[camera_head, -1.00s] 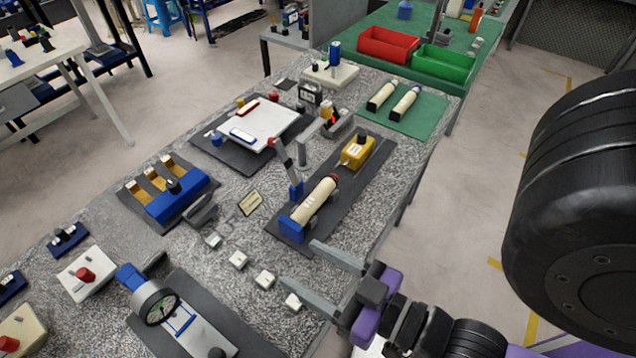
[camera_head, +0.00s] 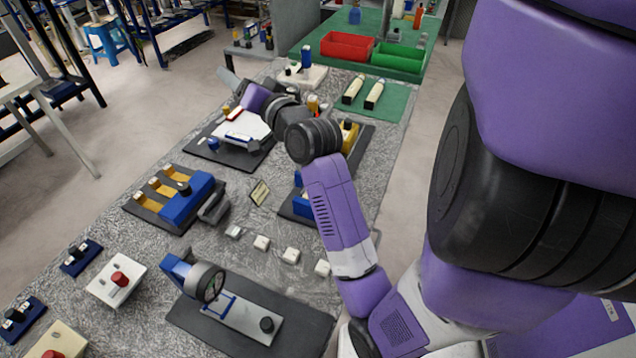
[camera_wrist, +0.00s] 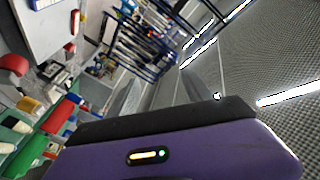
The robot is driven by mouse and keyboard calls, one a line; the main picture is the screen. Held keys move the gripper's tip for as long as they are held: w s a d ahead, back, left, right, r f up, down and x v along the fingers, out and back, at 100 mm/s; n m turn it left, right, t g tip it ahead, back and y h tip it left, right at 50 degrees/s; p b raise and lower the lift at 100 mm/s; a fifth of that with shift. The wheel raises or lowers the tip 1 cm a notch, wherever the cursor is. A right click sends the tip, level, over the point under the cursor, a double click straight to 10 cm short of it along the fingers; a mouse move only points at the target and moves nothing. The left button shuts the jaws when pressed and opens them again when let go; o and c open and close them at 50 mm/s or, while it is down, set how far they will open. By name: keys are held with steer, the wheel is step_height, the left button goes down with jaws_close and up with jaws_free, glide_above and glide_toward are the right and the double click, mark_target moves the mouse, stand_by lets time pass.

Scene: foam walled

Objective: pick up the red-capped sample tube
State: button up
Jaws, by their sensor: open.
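In the wrist view a red-capped piece (camera_wrist: 12,66) with a pale body shows at the left edge, near a white plate (camera_wrist: 42,28); I cannot tell for sure that it is the sample tube. The plate, bearing a red and a blue outlined piece, also shows in the head view (camera_head: 252,126). No red-capped tube shows clearly in the head view, where my arm covers part of the bench. My gripper (camera_head: 230,82) is at the plate's far side, above the bench. Its grey fingers (camera_wrist: 160,95) are apart with nothing between them.
A blue holder (camera_head: 302,208) is partly behind my forearm. A blue block with yellow slots (camera_head: 187,200) and a gauge fixture (camera_head: 207,281) stand nearer. Two cream cylinders lie on a green mat (camera_head: 392,104). Red (camera_head: 346,46) and green (camera_head: 398,57) bins stand behind.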

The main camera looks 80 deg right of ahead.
steer(key=s+d+f+g+y, duration=0.45)
steer(key=s+d+f, duration=0.25)
steer(key=s, duration=0.3)
steer(key=s+a+f+m+g+y, duration=0.1)
steer(key=s+a+f+g+y, duration=0.1)
steer(key=a+f, duration=0.1)
steer(key=s+a+f+m+g+y+b, duration=0.1)
steer(key=s+a+f+m+g+y, duration=0.1)
steer(key=f, duration=0.4)
steer(key=s+a+f+m+g+y, duration=0.1)
steer(key=s+a+f+g+y, duration=0.1)
steer(key=s+a+f+y, duration=0.1)
steer(key=shift+s+a+f+y, duration=0.15)
steer(key=shift+s+a+f, duration=0.25)
steer(key=shift+f, duration=0.25)
steer(key=shift+s+a+f+y, duration=0.1)
steer(key=shift+s+a+f, duration=0.25)
steer(key=shift+f, duration=0.25)
steer(key=shift+b+x, duration=0.35)
steer(key=shift+x, duration=2.1)
steer(key=shift+d, duration=0.15)
steer(key=shift+r, duration=0.1)
jaws_close()
